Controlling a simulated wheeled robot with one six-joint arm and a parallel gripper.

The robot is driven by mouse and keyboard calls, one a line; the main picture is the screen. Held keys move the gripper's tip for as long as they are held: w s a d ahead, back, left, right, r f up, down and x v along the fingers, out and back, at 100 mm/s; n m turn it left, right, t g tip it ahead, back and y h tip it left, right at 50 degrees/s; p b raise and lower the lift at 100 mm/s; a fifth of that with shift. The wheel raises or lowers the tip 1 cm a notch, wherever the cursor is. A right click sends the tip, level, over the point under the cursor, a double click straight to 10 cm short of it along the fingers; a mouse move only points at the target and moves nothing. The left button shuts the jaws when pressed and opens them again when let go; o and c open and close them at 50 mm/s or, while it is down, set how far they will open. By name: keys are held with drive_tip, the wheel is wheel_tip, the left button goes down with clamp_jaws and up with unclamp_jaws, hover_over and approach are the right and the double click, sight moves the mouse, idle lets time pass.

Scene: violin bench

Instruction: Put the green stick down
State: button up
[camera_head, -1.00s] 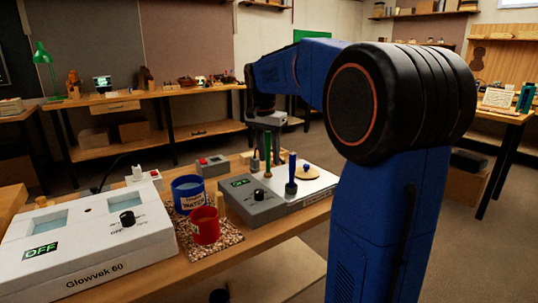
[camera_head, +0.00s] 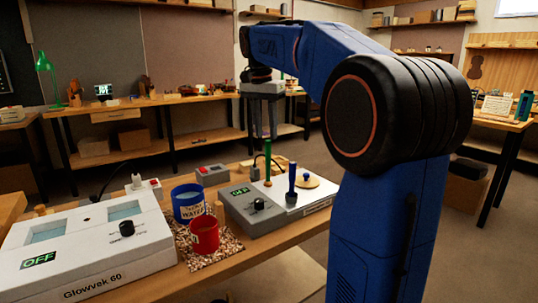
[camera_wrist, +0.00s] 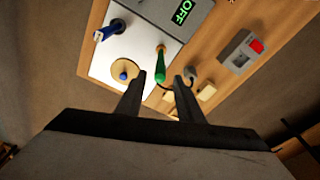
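The green stick (camera_head: 268,162) stands upright at the white-topped grey unit (camera_head: 318,196) on the bench, and shows in the wrist view (camera_wrist: 160,66) just beyond my fingertips. My gripper (camera_head: 265,136) hangs from the raised arm above the bench, near the top of the stick in the head view. A blue stick (camera_head: 291,181) stands to the right of the green one in the head view.
A round tan disc with a blue knob (camera_head: 308,181) lies on the unit. A blue cup (camera_head: 188,203) and red cup (camera_head: 205,234) stand on a speckled mat to the left. A large white box (camera_head: 90,250) fills the bench's left. A grey box with a red switch (camera_head: 212,174) sits behind.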

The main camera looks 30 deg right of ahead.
drive_tip(key=s+a+f+n, duration=0.2)
drive_tip(key=s+a+f, duration=0.1)
drive_tip(key=s, duration=0.2)
drive_tip(key=s+a+f+n+t, duration=0.1)
drive_tip(key=s+a+f+n, duration=0.1)
drive_tip(key=s+a+f, duration=0.1)
drive_tip(key=s+a+f+n+t, duration=0.1)
drive_tip(key=s+a+f+n, duration=0.2)
drive_tip(key=s, duration=0.5)
drive_tip(key=shift+a+f+y, duration=0.3)
drive_tip(key=shift+a+f, duration=0.05)
drive_tip(key=shift+f, duration=0.5)
drive_tip(key=s+a+f+n+t, duration=0.1)
drive_tip(key=s+a+f+n, duration=0.1)
drive_tip(key=s+f, duration=0.5)
drive_tip(key=s+a+f+n+t+y, duration=0.1)
drive_tip(key=s+a+f+n, duration=0.2)
drive_tip(key=s+f, duration=0.3)
wheel_tip(320, 180, down, 3)
drive_tip(key=shift+s+f+n, duration=0.2)
drive_tip(key=shift+s+n, duration=0.15)
drive_tip(key=shift+n, duration=0.25)
drive_tip(key=shift+o, duration=0.5)
drive_tip(key=shift+r, duration=0.1)
